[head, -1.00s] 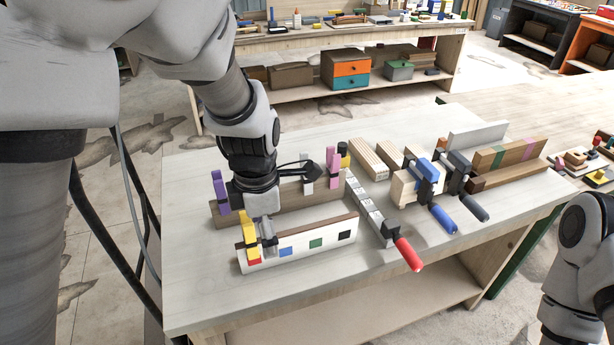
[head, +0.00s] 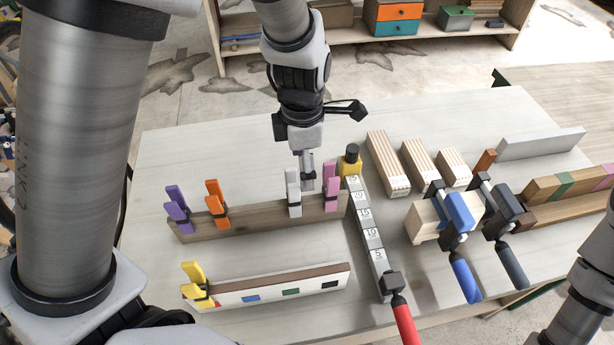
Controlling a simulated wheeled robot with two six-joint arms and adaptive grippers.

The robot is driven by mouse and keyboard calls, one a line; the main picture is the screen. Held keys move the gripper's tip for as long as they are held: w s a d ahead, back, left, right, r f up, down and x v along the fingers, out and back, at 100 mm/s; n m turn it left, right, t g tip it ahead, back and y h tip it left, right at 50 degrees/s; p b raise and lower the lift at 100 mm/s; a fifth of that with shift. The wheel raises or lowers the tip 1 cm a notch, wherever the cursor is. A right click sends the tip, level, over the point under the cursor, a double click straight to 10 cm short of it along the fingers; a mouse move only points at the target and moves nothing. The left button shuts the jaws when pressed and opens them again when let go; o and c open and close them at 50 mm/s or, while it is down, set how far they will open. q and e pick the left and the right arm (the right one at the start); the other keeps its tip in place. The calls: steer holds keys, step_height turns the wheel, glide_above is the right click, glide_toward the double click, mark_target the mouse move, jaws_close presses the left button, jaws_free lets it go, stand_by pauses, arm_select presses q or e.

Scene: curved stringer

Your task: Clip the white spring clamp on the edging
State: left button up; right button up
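The white spring clamp (head: 293,193) stands upright on the brown wooden rail (head: 255,222), between the orange clamp (head: 216,203) and the pink clamp (head: 332,187). My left gripper (head: 307,178) points down just right of and partly behind the white clamp. I cannot tell whether it touches the clamp or how far its fingers are apart. The brown edging (head: 275,281) runs along the top of the white board (head: 320,286), which has coloured squares on its face. A yellow clamp (head: 197,285) sits on the edging's left end, by the red square. My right gripper is out of view.
A purple clamp (head: 178,208) is on the rail's left end. A bar clamp with a red handle (head: 404,325) lies right of the rail and board. Wood blocks (head: 388,165) and clamps with blue (head: 465,280) and dark handles stand farther right. The table's back left is clear.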

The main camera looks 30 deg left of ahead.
mark_target(291, 184)
arm_select(q)
steer(key=s, duration=0.1)
steer(key=s+f, duration=0.1)
steer(key=s, duration=0.1)
steer(key=shift+a+f+p, duration=0.1)
steer(key=shift+a+p, duration=0.1)
steer(key=shift+p, duration=0.2)
steer(key=shift+s+a+f+p, duration=0.1)
steer(key=shift+f+p, duration=0.1)
steer(key=shift+f, duration=0.2)
steer(key=shift+s+a+f+p, duration=0.1)
steer(key=shift+f+p, duration=0.05)
steer(key=shift+f, duration=0.2)
steer(key=w+f, duration=0.1)
steer(key=f, duration=0.2)
steer(key=shift+w, duration=0.35)
steer(key=shift+w+f, duration=0.15)
steer(key=shift+w, duration=0.2)
steer(key=shift+s+r, duration=0.2)
steer(key=shift+s, duration=0.1)
steer(key=c, duration=0.4)
steer(key=shift+s+r, duration=0.15)
steer(key=shift+s, duration=0.1)
steer(key=c, duration=1.1)
steer(key=shift+w, duration=0.1)
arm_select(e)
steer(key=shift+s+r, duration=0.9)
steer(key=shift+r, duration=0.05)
